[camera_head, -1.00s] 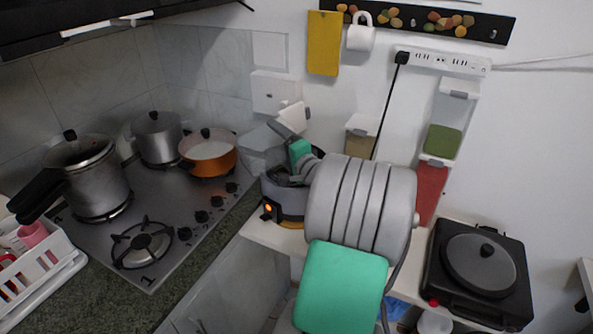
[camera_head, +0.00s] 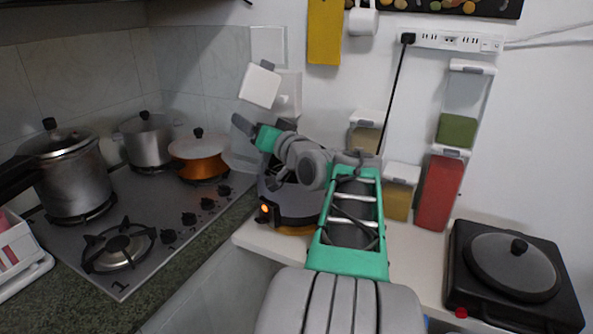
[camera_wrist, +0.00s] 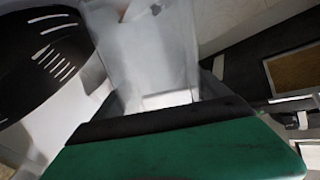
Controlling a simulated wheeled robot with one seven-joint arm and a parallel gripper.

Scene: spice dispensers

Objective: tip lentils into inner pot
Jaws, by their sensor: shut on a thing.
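My gripper (camera_head: 262,118) is raised above the cooker's left side, shut on a clear dispenser with a white lid (camera_head: 259,86). The lid is tilted and faces up and left in the head view. In the wrist view the clear dispenser (camera_wrist: 150,55) fills the space beyond the jaw; I cannot make out lentils in it. The grey cooker (camera_head: 290,205) with a lit orange lamp stands on the white counter below my wrist. My arm covers much of its top, and the inner pot cannot be made out clearly.
Dispensers with yellowish (camera_head: 399,198), red (camera_head: 437,192) and green (camera_head: 456,130) contents stand or hang to the right. A black hotplate with a lidded pan (camera_head: 513,262) is at far right. An orange pan (camera_head: 200,160) and steel pots (camera_head: 148,140) are on the stove at left.

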